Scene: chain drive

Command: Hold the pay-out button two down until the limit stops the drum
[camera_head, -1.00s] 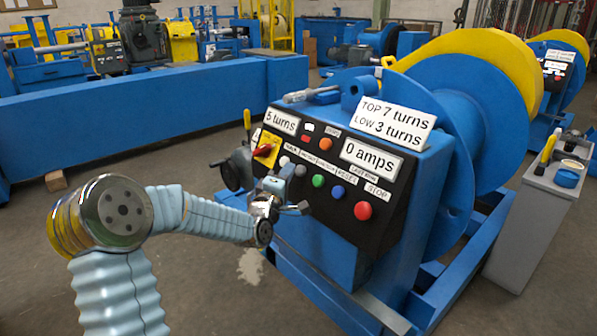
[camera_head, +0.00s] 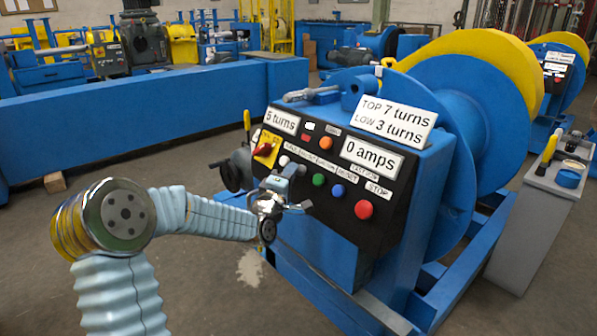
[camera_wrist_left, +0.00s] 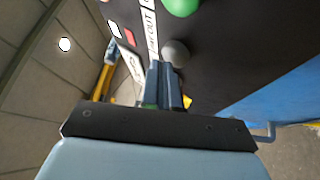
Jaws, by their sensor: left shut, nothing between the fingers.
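The black control panel (camera_head: 330,232) stands on the front of the blue winch. Its row holds a white button (camera_head: 284,160), a green button (camera_head: 318,180), a blue button (camera_head: 338,191) and a red stop button (camera_head: 364,210). A grey button (camera_wrist_left: 176,52) shows beside a PAY OUT label in the left wrist view. My left gripper (camera_wrist_left: 160,70) is shut and empty, its tips at this grey button and partly covering it; contact cannot be told. The displays read 5 turns and 0 amps. My right gripper is not in view.
The blue drum (camera_head: 455,110) with its yellow rim is behind the panel. A sign (camera_head: 392,120) reads TOP 7 turns, LOW 3 turns. A yellow switch plate (camera_head: 266,149) is left of the buttons. A grey cabinet (camera_head: 530,225) stands right; open floor lies left.

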